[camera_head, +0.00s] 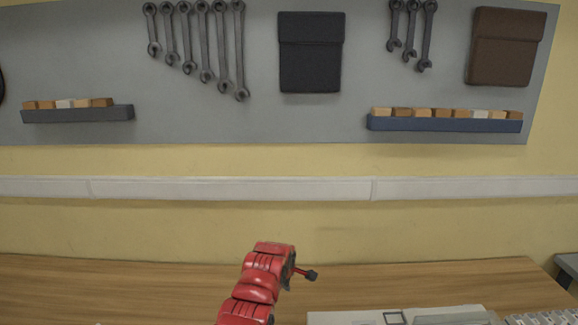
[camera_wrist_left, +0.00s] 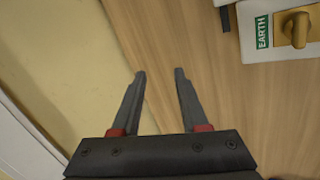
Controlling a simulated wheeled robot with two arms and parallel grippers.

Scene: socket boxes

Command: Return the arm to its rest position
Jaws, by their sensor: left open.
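My red left arm rises from the bottom middle of the head view, over the wooden table. Its small dark left gripper (camera_head: 308,274) points right, near the table's back edge and the yellow wall. In the left wrist view the left gripper (camera_wrist_left: 160,73) is open, with two dark fingers apart and nothing between them. Behind the fingers are bare wooden table and wall. My right arm and right gripper do not show in either view.
A white box labelled EARTH (camera_wrist_left: 263,30), with a brass-coloured knob (camera_wrist_left: 297,29), lies on the table at the upper right of the wrist view. A pale panel (camera_head: 345,318) and a keyboard (camera_head: 545,318) sit at the head view's lower right. The table's left side (camera_head: 110,290) is clear.

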